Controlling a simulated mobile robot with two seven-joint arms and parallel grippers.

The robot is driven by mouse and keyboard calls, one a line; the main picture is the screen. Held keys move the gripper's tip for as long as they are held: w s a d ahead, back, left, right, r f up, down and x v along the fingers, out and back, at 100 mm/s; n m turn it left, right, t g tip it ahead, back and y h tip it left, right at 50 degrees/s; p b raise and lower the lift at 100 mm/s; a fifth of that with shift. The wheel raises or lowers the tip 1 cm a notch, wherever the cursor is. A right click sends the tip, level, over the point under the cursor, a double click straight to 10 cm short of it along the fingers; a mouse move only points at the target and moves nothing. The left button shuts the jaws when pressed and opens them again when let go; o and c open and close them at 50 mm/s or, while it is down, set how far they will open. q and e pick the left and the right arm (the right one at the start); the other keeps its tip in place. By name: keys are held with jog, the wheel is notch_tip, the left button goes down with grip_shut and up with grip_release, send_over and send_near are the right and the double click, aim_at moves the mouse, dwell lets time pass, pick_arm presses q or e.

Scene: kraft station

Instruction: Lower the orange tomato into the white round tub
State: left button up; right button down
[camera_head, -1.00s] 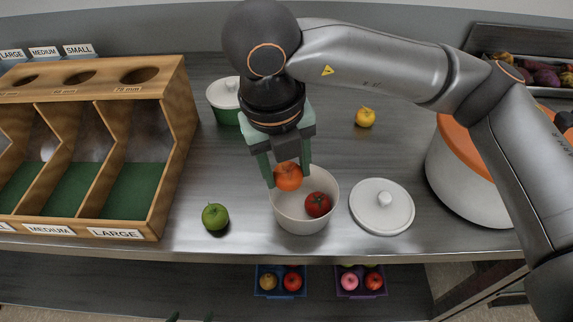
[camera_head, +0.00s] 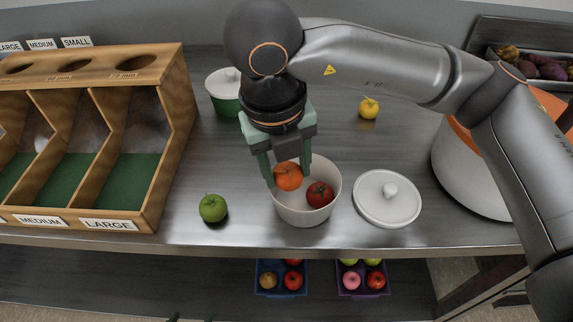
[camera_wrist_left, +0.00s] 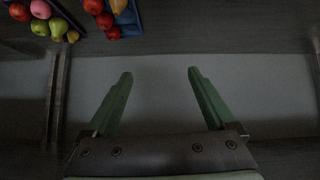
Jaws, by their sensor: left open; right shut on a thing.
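The orange tomato (camera_head: 288,176) is between the fingers of my right gripper (camera_head: 289,172), which is shut on it. It appears within the opening of the white round tub (camera_head: 304,216), toward its back left side; I cannot tell how far below the rim it is. A red tomato (camera_head: 320,194) lies inside the tub on the right, close to the orange one. My left gripper (camera_wrist_left: 160,75) is open and empty in the left wrist view, pointing at the grey floor. Only its green tips show at the bottom edge of the head view.
A white lid (camera_head: 387,203) lies right of the tub, a green apple (camera_head: 213,208) to its left. A wooden sorting box (camera_head: 150,190) stands at left, a green lidded pot (camera_head: 224,104) behind. A yellow fruit (camera_head: 368,108) lies farther back. Blue (camera_head: 281,291) and purple (camera_head: 362,292) crates sit below.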

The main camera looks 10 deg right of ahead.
aim_at(280, 182)
pick_arm(q)
jog(key=shift+f, duration=0.25)
pick_arm(e)
jog(key=shift+s+d+f, duration=0.1)
jog(key=shift+f, duration=0.3)
jog(key=shift+c, duration=0.9)
grip_release()
jog(key=shift+r, duration=0.8)
pick_arm(q)
jog(key=shift+h, duration=0.3)
jog(key=shift+w+d+r+p, duration=0.25)
jog(key=shift+d+r+p, duration=0.25)
jog(key=shift+r, duration=0.4)
jog(key=shift+w+d+r+p, duration=0.3)
jog(key=shift+d+r, duration=0.25)
jog(key=shift+r, duration=0.3)
pick_arm(e)
notch_tip(280, 182, up, 11)
jog(key=s+a, duration=0.1)
jog(key=shift+a, duration=0.35)
